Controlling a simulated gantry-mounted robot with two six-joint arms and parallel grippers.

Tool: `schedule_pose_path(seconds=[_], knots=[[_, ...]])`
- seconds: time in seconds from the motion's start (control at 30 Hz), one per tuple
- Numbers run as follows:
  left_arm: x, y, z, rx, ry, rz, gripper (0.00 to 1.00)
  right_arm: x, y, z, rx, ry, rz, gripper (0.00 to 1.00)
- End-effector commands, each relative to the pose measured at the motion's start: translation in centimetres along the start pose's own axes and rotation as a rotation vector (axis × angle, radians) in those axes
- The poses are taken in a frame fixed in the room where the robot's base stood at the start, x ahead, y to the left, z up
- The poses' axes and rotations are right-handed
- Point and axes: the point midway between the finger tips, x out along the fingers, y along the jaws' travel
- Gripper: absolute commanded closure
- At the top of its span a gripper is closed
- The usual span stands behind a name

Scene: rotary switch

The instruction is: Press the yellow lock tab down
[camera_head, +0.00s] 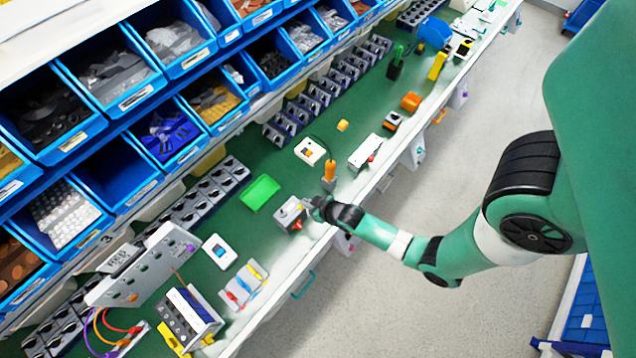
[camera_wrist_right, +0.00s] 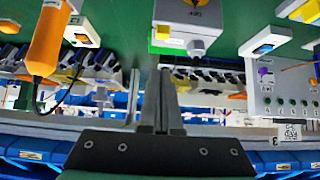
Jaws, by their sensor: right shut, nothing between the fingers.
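A small light-grey switch box (camera_head: 290,213) sits on the green bench near its front edge. In the right wrist view the same box (camera_wrist_right: 187,20) is at the top centre, with a dark round mark on its face. A small yellow tab (camera_wrist_right: 162,32) shows at its lower left corner there. My right gripper (camera_head: 314,204) is beside the box, on its right in the head view, and hides part of it. In the right wrist view my right gripper (camera_wrist_right: 164,75) is shut and empty, its tips below the tab. Whether they touch is unclear. My left gripper is not in view.
An orange-handled tool (camera_head: 329,172) stands close behind my right gripper. A bright green tray (camera_head: 260,192) lies left of the box. A white switch plate (camera_head: 220,251) and a grey panel (camera_head: 146,268) stand nearer the front. Blue bins (camera_head: 113,80) line the back.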

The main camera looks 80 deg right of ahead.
Motion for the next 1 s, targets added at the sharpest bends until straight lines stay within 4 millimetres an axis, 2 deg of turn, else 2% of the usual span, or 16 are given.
schedule_pose_path(seconds=[0.03,0.2,0.4,1.0], knots=[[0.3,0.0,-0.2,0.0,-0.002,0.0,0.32,-1.5,0.0,0.1,-0.001,-0.004,0.0,1.0],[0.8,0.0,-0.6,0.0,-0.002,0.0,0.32,-5.2,0.0,-0.1,-0.002,0.0,-0.001,1.0],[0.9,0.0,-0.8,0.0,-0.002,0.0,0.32,-7.6,0.0,-0.1,0.0,0.003,-0.001,1.0],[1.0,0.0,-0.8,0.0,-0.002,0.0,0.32,-7.9,0.0,-0.2,0.0,0.004,0.0,1.0]])
